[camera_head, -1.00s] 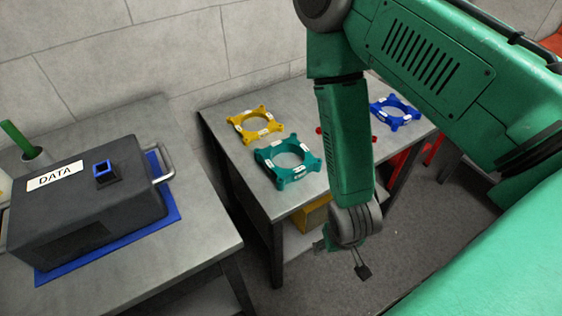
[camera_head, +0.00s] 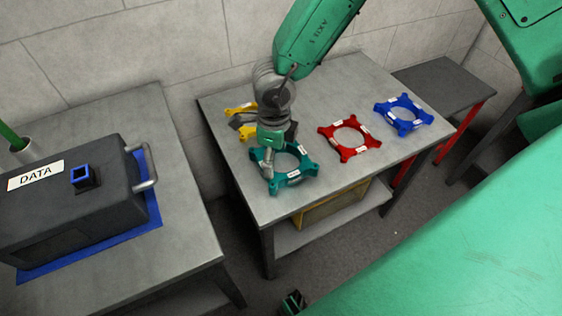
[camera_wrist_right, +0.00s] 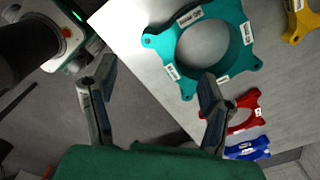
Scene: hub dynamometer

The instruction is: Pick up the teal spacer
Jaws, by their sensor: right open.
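The teal spacer (camera_head: 296,178) is a flat ring with lugs and white labels, lying on the middle metal table. It also shows in the right wrist view (camera_wrist_right: 240,62). My right gripper (camera_head: 268,155) is over the left side of the spacer and hides part of its ring. In the right wrist view my right gripper (camera_wrist_right: 156,74) has its two fingers wide apart with nothing between them. One finger overlaps the spacer's near edge there; I cannot tell whether it touches.
A yellow spacer (camera_head: 240,109) lies behind, partly hidden by my right gripper. A red spacer (camera_head: 348,154) and a blue spacer (camera_head: 421,115) lie to the right. A dark DATA box (camera_head: 100,205) stands on the left table. The middle table's front (camera_head: 330,185) is clear.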

